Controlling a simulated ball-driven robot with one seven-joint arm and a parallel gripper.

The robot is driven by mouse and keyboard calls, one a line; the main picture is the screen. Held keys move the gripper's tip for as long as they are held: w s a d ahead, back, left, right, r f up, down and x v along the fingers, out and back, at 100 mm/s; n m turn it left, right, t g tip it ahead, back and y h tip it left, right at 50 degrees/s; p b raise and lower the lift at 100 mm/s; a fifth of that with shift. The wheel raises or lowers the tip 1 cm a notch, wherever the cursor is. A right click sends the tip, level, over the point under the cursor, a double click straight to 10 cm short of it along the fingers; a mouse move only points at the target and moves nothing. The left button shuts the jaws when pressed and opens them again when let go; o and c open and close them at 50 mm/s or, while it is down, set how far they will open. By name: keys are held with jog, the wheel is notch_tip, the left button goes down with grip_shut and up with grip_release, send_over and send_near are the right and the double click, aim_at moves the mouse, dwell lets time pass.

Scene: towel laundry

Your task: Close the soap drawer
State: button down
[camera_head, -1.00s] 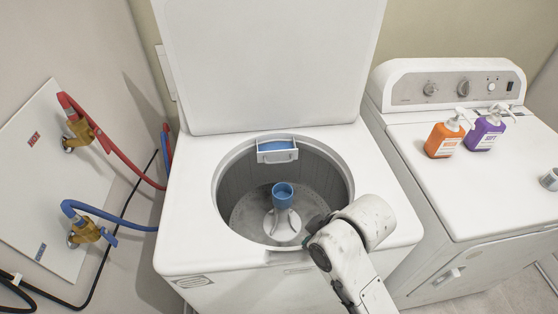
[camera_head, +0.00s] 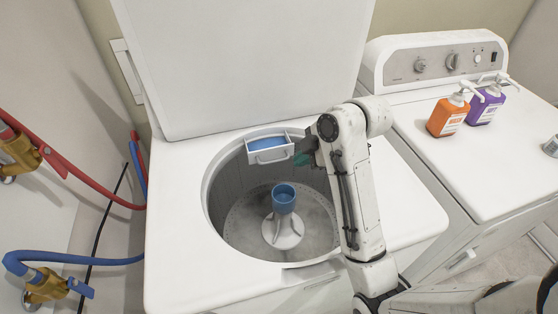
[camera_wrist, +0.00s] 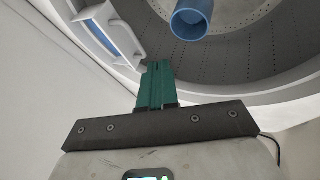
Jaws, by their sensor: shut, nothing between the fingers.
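The soap drawer (camera_head: 268,153) is a white tray with blue liquid inside and a handle on its front. It sticks out from the back rim of the washer's round opening, so it is open. In the wrist view the drawer (camera_wrist: 121,42) is at the upper left. My gripper (camera_head: 303,158) is just right of the drawer, near its front. Its green fingers (camera_wrist: 157,82) are shut together with nothing between them. The fingers point toward the drawer side of the opening; I cannot tell whether they touch it.
The open washer tub (camera_head: 235,225) has a central agitator with a blue cup (camera_head: 284,196). The raised lid (camera_head: 245,60) stands behind. An orange bottle (camera_head: 447,117) and a purple bottle (camera_head: 484,106) stand on the neighbouring machine (camera_head: 470,165). Red and blue hoses are at the left.

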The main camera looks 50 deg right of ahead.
aim_at(282, 160)
jog(key=w+d+f, duration=0.1)
jog(key=w+f, duration=0.6)
jog(key=shift+w+d+f+p, duration=0.3)
jog(key=shift+w+f+p, duration=0.05)
jog(key=shift+w+d, duration=0.15)
jog(key=shift+w, duration=0.05)
jog(key=w+d, duration=0.1)
jog(key=w, duration=0.1)
jog(key=w+d+b, duration=0.1)
jog(key=w+d, duration=0.1)
jog(key=w+d+b, duration=0.1)
jog(key=w, duration=0.1)
jog(key=shift+w+d, duration=0.2)
jog(key=shift+w, duration=0.15)
jog(key=shift+w+r, duration=0.1)
jog(key=shift+r, duration=0.05)
jog(key=shift+d, duration=0.1)
jog(key=shift+r, duration=0.1)
